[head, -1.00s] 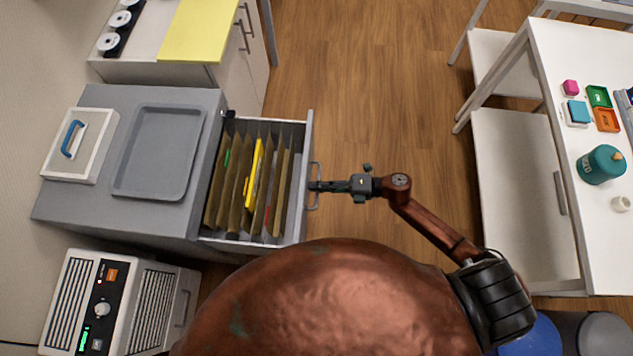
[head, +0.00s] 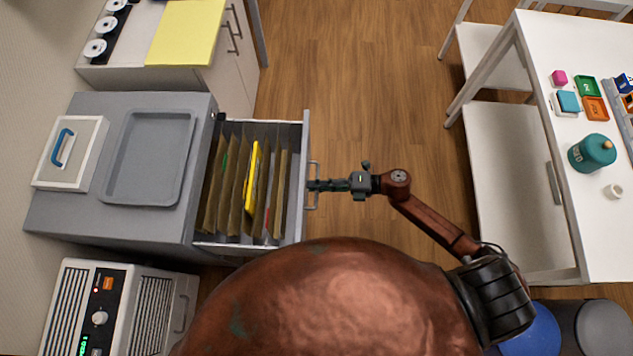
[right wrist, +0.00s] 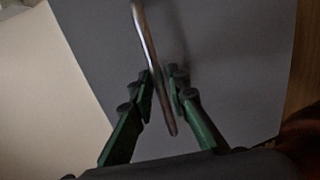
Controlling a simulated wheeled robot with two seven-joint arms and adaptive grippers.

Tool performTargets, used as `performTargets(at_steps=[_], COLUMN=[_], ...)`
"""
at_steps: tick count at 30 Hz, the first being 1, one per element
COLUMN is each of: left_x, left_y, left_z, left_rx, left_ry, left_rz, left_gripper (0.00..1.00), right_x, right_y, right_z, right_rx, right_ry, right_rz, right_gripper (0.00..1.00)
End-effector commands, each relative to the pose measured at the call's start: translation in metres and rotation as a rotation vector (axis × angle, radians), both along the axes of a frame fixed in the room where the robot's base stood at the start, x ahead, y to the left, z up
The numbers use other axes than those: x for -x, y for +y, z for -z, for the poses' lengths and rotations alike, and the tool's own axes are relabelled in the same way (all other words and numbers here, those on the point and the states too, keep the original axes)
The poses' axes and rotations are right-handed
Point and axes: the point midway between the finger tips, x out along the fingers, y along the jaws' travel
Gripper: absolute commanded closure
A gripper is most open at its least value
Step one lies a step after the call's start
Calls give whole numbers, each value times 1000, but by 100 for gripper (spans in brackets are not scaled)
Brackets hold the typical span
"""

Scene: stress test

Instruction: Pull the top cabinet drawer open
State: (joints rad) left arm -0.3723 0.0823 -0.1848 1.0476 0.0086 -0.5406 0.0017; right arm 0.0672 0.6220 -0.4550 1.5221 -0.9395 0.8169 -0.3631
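The grey cabinet (head: 70,225) stands at the left, and its top drawer (head: 306,135) is pulled well out to the right, with hanging files inside. The drawer's metal handle (head: 315,166) is on its front; in the right wrist view the handle (right wrist: 145,40) runs between my two green fingers. My right gripper (head: 312,186) reaches the handle from the right and appears closed around the bar; in the right wrist view the gripper (right wrist: 162,80) has its fingertips close on either side. My left gripper is not in view.
A grey tray (head: 150,195) and a blue-handled box (head: 92,155) lie on the cabinet. A white appliance (head: 140,318) stands in front of it. A white table (head: 585,220) with small items is at the right. Wooden floor (head: 390,100) is free between.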

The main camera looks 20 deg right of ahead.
Motion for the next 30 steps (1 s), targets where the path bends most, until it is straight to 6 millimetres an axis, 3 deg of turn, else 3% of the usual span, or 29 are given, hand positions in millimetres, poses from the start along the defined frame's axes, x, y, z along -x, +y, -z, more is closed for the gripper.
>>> performTargets(at_steps=[8,21,30], left_x=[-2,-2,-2], left_y=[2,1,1], left_z=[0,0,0], left_rx=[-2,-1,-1], left_ry=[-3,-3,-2], left_rz=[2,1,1], left_gripper=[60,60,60], right_x=[7,34,40], right_y=[-16,-94,-111], right_z=[-3,-20,-24], right_rx=[0,3,0], right_ry=[2,1,-1], right_rz=[0,1,0], right_gripper=[85,85,85])
